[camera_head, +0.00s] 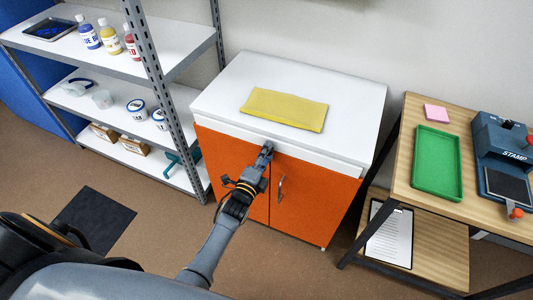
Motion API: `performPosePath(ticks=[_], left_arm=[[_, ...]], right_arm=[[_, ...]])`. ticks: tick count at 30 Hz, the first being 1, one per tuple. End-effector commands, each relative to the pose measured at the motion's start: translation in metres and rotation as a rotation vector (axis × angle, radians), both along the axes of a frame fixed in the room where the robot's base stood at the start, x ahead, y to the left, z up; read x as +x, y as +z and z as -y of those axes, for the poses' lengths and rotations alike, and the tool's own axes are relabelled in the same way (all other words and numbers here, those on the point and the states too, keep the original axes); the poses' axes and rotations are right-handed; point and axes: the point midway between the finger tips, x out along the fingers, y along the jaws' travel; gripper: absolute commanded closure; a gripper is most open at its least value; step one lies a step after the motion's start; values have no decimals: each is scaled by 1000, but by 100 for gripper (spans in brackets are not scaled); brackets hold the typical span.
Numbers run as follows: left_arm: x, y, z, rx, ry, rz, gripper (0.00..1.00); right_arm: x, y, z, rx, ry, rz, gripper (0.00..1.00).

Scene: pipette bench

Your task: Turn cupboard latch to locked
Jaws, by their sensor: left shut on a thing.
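The cupboard (312,204) has orange doors and a white top, and stands against the wall in the middle. Both doors look closed. My left gripper (266,149) reaches the upper edge of the doors near the seam between them. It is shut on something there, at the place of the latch. The latch itself is hidden by the fingers, so I cannot tell its position. A metal door handle (281,188) shows on the right door, just right of my gripper. My right gripper is not in view.
A folded yellow cloth (285,109) lies on the cupboard top. A metal shelf unit (150,57) with bottles and tubs stands at left. A wooden table (403,143) at right holds a green tray (438,195) and a stamp device (502,140). A dark mat (93,219) lies on the floor.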

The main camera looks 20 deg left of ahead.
Motion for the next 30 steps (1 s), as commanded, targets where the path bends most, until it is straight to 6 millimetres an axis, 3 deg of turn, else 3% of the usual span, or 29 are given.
performPosePath(ticks=[1, 2, 5, 17, 30], left_arm=[[-1, -2, 1, 3, -1, -4, 100], [-1, -2, 1, 3, -1, -4, 61], [-1, -2, 0, 2, -1, -3, 44], [-7, -1, 0, 1, 0, -2, 44], [-93, -2, -3, 0, 0, -5, 44]], right_arm=[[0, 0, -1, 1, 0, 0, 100], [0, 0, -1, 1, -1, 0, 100], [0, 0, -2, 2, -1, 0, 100], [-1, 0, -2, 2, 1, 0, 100], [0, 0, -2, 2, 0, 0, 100]])
